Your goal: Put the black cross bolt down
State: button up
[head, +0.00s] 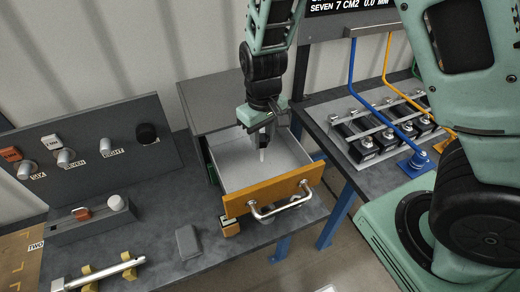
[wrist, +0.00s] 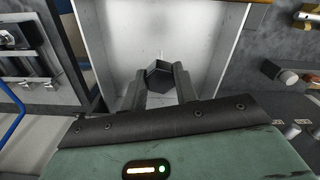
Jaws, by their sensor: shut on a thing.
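My gripper (head: 264,138) points down into the open drawer (head: 222,172), above its pale floor. In the wrist view its two fingers (wrist: 159,88) are shut on the black cross bolt (wrist: 159,76), of which a dark, six-sided end shows between the fingertips. The cross shape cannot be made out. In the head view a small pale tip shows just below the fingers; the rest of the held thing is hidden by them. I cannot tell whether it touches the drawer floor.
The drawer's orange front (head: 268,197) has a metal handle (head: 281,203). A grey panel with several knobs (head: 84,150) stands left. A small grey block (head: 188,241) and a metal rod (head: 100,273) lie on the bench. A plate with several black blocks (head: 366,143) is right.

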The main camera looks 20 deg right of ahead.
aim_at(262, 150)
jog(key=shift+f+p, duration=0.4)
jog(key=shift+f, duration=2)
jog(key=shift+f, duration=0.1)
jog(key=shift+f, duration=0.15)
jog(key=o, duration=1.1)
